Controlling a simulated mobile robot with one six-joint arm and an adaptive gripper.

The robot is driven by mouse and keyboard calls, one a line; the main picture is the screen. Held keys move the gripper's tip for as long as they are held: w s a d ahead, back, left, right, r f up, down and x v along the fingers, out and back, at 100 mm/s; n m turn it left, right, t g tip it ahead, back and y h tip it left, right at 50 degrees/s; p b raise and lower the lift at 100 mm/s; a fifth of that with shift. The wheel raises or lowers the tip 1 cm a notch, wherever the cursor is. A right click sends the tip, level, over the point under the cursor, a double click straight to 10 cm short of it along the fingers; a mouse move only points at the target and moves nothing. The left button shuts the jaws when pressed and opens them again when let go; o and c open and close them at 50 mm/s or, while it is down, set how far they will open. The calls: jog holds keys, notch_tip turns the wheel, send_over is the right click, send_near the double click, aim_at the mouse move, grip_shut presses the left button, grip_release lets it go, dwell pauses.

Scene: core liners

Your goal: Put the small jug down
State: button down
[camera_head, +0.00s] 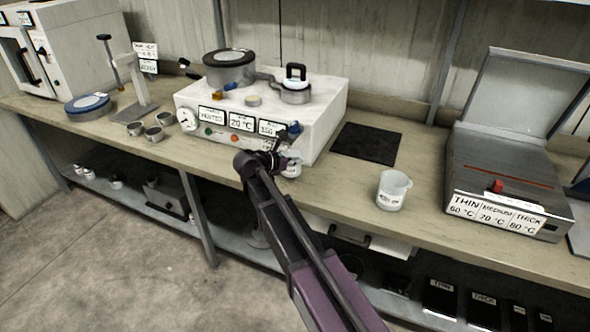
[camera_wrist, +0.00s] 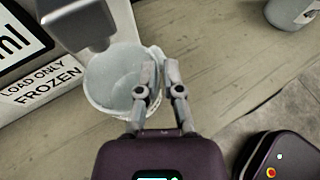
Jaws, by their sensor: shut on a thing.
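The small jug is a pale, translucent cup with a handle. In the head view the small jug (camera_head: 293,169) is partly hidden by my arm, at the front right of the white machine. In the wrist view I look into the open mouth of the small jug (camera_wrist: 112,75), which looks empty. My gripper (camera_wrist: 158,62) is shut on its handle, at the jug's right side; it also shows in the head view (camera_head: 285,150). The jug is over or on the bench (camera_wrist: 210,60) near its front edge; I cannot tell whether its base touches.
The white machine (camera_head: 330,105) with labels and pots stands close behind the jug. A larger jug (camera_head: 393,190) stands to the right, past a black mat (camera_head: 367,144). An open-lidded hot plate (camera_head: 505,180) is farther right.

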jog(key=shift+f+b, duration=0.7)
jog(key=shift+f, duration=0.35)
jog(key=shift+f, duration=0.15)
jog(key=c, duration=0.8)
grip_release()
jog(key=shift+r, duration=0.2)
jog(key=shift+s+a+r, duration=0.15)
jog(key=shift+s+a, duration=0.05)
jog(key=p+v, duration=0.4)
jog(key=v, duration=0.7)
jog(key=shift+a+p, duration=0.2)
jog(key=shift+p, duration=0.1)
